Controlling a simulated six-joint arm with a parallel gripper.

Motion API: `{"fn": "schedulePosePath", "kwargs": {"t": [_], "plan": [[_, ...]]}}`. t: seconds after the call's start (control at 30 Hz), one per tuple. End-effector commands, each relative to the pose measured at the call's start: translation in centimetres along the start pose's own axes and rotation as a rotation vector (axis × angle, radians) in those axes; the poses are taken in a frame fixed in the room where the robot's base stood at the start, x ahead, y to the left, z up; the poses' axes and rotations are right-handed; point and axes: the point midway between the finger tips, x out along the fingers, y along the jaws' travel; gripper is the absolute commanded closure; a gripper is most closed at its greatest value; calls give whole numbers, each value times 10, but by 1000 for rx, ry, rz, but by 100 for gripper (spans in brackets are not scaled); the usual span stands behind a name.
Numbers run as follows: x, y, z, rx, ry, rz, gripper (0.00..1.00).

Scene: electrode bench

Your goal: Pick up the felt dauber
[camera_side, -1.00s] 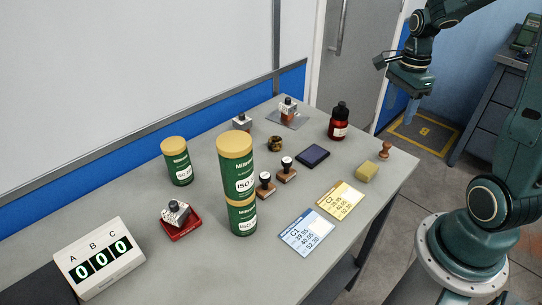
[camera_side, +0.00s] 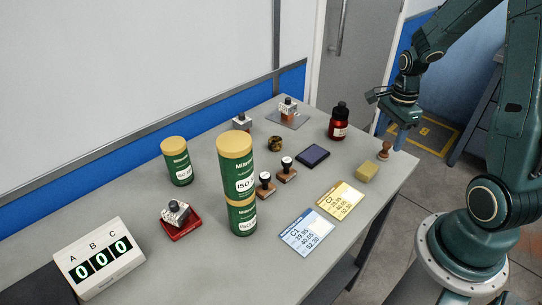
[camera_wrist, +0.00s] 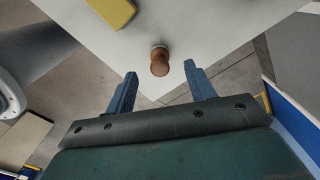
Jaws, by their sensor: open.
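The felt dauber, which I take to be the small brown wooden knobbed piece (camera_side: 384,150), stands upright near the right corner of the bench. In the wrist view the dauber (camera_wrist: 159,62) shows from above, between and just beyond the two blue fingertips. My gripper (camera_side: 397,136) is open and empty, just above and to the right of the dauber in the side view. In the wrist view my gripper (camera_wrist: 161,74) has its fingers spread wide, one on each side of the dauber's line. I see no contact.
A yellow block (camera_side: 367,171) sits close to the dauber, and also shows in the wrist view (camera_wrist: 112,10). The bench edge is close beside the dauber.

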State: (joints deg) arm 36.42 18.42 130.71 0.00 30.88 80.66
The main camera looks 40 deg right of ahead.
Motion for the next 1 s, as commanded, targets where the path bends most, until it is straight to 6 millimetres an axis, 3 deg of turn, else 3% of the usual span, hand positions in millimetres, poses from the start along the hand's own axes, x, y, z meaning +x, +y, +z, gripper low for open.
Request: {"fn": "schedulePosePath", "kwargs": {"t": [0.27,0.7,1.0], "plan": [[6,0,0,0,0,2,46],[46,1,2,0,-1,3,46],[52,0,2,0,0,0,46]]}}
